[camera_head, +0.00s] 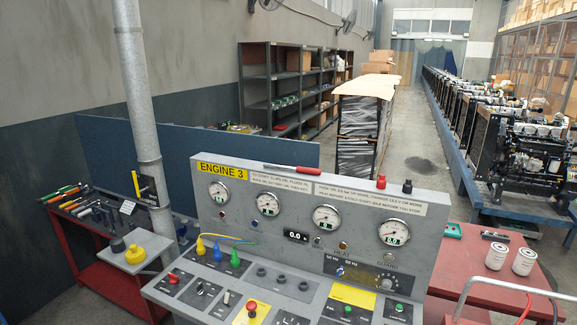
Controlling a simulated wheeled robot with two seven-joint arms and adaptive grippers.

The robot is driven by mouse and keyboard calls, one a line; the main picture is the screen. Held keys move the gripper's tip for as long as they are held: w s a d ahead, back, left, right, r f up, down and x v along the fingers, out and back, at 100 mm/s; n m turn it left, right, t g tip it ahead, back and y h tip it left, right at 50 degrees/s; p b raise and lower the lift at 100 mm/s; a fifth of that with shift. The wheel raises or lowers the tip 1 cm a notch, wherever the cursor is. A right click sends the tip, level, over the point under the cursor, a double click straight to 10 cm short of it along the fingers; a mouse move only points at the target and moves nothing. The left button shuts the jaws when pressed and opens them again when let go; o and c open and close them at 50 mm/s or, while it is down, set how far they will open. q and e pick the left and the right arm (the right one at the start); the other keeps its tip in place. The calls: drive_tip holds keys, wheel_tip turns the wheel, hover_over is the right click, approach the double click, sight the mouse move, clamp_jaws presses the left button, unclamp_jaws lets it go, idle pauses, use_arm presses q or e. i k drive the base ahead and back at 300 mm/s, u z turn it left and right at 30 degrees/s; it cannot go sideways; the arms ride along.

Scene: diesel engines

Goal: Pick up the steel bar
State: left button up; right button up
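I cannot single out the steel bar for certain in the head view. Several long hand tools (95,215) lie on the red tool bench (97,272) at the left, too small to tell apart. A tool with a red handle (292,169) lies on the top edge of the control panel (300,205). Neither of my grippers is in view.
The grey console with gauges and knobs fills the front middle. A grey pole (143,110) stands behind its left side. A red table (485,262) with two white canisters (510,259) is at the right. Engines (525,150) line the right; the aisle floor (425,130) is clear.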

sight(301, 169)
drive_tip(key=u, duration=0.5)
drive_tip(key=i, duration=0.65)
drive_tip(key=u, duration=0.65)
drive_tip(key=i, duration=0.75)
drive_tip(key=z, duration=0.1)
